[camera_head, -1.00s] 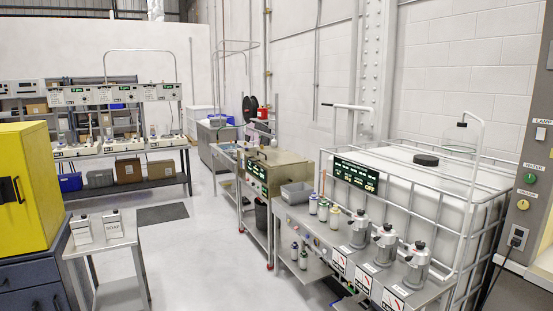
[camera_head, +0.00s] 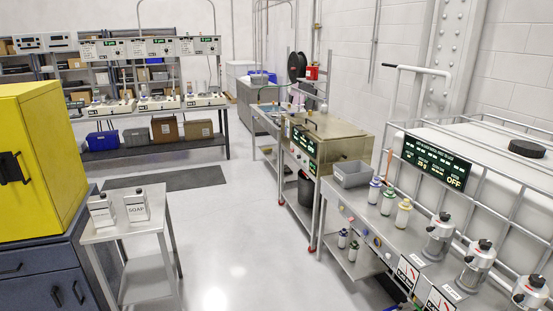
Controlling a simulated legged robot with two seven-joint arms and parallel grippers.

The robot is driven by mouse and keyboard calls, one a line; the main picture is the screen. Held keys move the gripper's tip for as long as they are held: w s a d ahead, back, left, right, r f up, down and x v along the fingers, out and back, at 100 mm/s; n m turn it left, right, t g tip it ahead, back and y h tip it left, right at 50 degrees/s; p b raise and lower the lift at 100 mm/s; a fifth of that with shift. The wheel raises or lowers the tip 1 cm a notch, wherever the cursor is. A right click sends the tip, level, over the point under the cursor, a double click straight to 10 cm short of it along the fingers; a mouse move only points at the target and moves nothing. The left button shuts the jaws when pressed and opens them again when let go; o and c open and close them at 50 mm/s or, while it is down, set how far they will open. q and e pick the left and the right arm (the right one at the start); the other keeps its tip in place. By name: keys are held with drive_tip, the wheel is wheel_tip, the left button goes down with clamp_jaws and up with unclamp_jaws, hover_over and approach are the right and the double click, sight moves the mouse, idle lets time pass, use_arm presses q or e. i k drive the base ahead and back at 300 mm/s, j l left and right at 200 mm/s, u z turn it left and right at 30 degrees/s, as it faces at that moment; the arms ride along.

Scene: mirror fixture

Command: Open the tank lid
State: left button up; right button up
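A steel tank (camera_head: 335,162) with green-lit displays on its front stands right of the middle, along the right wall. Its metal lid (camera_head: 332,132) lies shut on top, with a dark handle (camera_head: 312,125) near its left edge. A large white caged tank (camera_head: 480,160) stands further right and nearer, with a round black cap (camera_head: 527,149) on top. The picture's right edge cuts this tank off. Neither of my grippers shows in the head view.
A steel bench (camera_head: 385,229) with bottles, a grey bin (camera_head: 352,173) and metal canisters stands before the caged tank. A small table (camera_head: 125,228) with two white bottles and a yellow cabinet (camera_head: 35,160) stand left. The grey floor (camera_head: 240,225) between is clear.

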sight(325, 127)
drive_tip(key=i+u, duration=0.15)
drive_tip(key=i, duration=2.45)
